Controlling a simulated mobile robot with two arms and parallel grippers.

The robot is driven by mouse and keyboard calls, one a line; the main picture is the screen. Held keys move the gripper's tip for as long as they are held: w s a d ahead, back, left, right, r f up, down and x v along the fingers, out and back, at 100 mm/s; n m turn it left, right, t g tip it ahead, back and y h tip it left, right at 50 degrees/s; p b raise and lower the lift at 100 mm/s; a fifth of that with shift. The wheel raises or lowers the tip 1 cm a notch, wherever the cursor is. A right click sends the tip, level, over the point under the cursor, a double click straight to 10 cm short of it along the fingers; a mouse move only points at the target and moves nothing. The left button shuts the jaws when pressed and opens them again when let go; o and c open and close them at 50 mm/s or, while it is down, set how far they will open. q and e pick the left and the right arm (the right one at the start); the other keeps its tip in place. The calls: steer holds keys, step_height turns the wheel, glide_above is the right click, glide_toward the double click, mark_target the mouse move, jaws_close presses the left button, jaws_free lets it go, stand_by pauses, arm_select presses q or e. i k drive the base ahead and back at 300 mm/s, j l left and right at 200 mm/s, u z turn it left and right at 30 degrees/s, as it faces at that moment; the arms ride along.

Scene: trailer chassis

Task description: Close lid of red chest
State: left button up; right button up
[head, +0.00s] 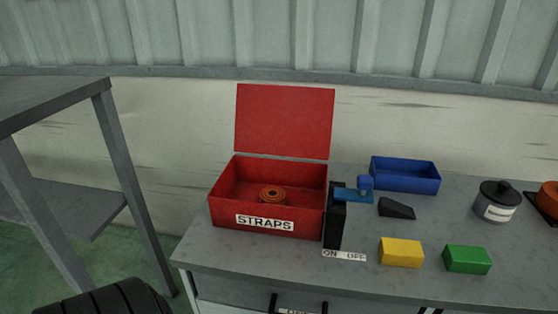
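The red chest (222,214) stands on the left part of the grey workbench, with a white "STRAPS" label on its front. Its red lid (284,121) is open, standing upright at the back edge. A rolled orange strap (272,195) lies inside the chest on its floor. Neither of my grippers shows in the head view.
Right beside the chest stands a black post with a blue lever (352,194) and an "ON OFF" label. A blue bin (405,176), black wedge (397,209), yellow block (401,252), green block (466,259) and lidded pot (497,203) occupy the workbench (300,262). A shelf stands left.

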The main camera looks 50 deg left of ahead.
mark_target(295, 121)
steer(key=u, duration=1.45)
steer(key=i+j+u, duration=0.1)
steer(key=u, duration=0.25)
steer(key=i+j+u, duration=0.1)
steer(key=u, duration=0.25)
steer(key=i+j+u, duration=0.15)
steer(key=u, duration=0.25)
